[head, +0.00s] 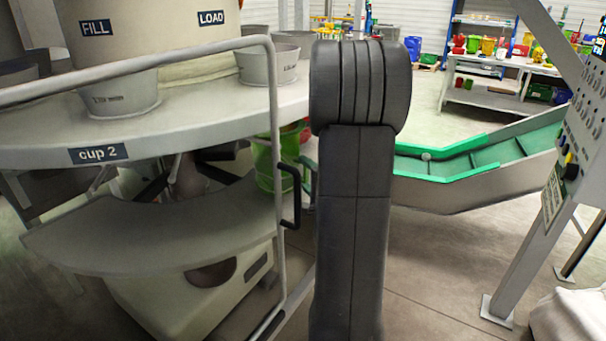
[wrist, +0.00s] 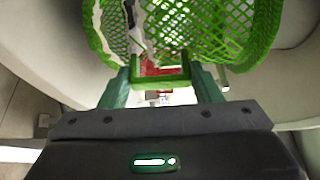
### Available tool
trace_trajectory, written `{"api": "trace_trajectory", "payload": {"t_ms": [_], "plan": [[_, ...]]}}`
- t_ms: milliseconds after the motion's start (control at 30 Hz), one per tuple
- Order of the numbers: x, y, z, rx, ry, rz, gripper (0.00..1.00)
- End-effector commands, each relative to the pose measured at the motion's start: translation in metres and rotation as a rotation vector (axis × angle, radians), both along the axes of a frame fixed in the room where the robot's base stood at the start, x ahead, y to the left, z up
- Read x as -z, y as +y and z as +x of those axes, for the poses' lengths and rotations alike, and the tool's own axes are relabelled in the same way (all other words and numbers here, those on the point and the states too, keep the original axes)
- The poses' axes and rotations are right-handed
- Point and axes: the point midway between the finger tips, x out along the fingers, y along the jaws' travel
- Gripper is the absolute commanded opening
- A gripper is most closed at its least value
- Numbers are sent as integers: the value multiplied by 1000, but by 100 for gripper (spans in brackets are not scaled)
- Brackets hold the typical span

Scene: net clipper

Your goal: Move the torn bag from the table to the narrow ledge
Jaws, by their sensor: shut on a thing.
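In the wrist view, my gripper (wrist: 161,76) is shut on a green mesh bag (wrist: 212,28). Its netting spreads beyond the fingertips, with a gap at the upper middle where white and red show through. In the head view, a green net bag (head: 264,166) shows left of my dark arm, below the round table's edge, partly behind a rail and black handle. The round grey table (head: 210,118), labelled "cup 2", is at the upper left. A curved grey ledge (head: 150,238) lies below it; I cannot tell whether the bag touches it.
A grey tubular rail (head: 279,205) stands close left of my arm. Tapered cups (head: 266,62) stand on the round table. A green conveyor (head: 470,157) is at the right, beside a control panel (head: 580,125) on a post.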

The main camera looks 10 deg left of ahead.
Motion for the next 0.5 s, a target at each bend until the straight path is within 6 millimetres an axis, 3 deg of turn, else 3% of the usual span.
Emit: {"api": "trace_trajectory", "payload": {"t_ms": [500], "plan": [[0,-25,-9,2,0,0,30]]}}
